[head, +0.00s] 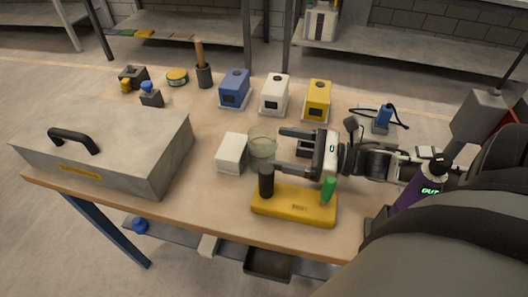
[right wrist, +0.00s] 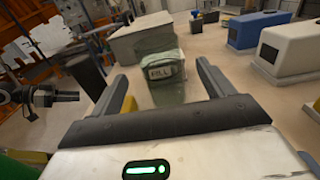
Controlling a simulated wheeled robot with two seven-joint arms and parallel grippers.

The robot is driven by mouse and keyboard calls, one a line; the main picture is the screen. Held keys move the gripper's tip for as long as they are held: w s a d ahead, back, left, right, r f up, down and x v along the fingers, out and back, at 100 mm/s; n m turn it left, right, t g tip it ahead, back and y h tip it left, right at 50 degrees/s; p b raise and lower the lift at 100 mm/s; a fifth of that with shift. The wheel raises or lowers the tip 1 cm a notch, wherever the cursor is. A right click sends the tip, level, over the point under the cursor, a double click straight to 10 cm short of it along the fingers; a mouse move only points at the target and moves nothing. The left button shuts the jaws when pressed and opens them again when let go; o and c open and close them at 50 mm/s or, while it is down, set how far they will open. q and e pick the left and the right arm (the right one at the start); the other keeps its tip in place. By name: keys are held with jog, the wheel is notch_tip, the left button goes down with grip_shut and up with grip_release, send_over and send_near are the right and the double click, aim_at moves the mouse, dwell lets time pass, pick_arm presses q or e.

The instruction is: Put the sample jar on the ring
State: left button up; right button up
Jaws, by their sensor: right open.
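The sample jar (head: 262,150), a greenish see-through jar, stands upright on the table. In the right wrist view the jar (right wrist: 166,82) bears a label reading "FILL". My right gripper (head: 281,150) is open, with its fingers pointing left at the jar. Its fingertips are just right of the jar in the head view; the wrist view shows the jar between and ahead of the fingers. I cannot tell whether they touch it. I cannot make out the ring for certain. My left gripper is not recognisable in either view.
A yellow base (head: 294,207) with a black post (head: 266,181) and green post stands close in front of the jar. A white box (head: 232,153) is just left of it. A grey metal case (head: 110,150) fills the left. Blue, white and yellow devices (head: 273,95) stand behind.

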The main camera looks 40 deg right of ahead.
jog(key=shift+w+a+r, duration=0.2)
jog(key=shift+w+a, duration=0.3)
jog(key=shift+w, duration=0.1)
jog(key=shift+x, duration=3)
jog(key=shift+s, duration=0.1)
jog(key=c, duration=1.1)
jog(key=shift+c, duration=0.2)
jog(key=shift+r, duration=0.1)
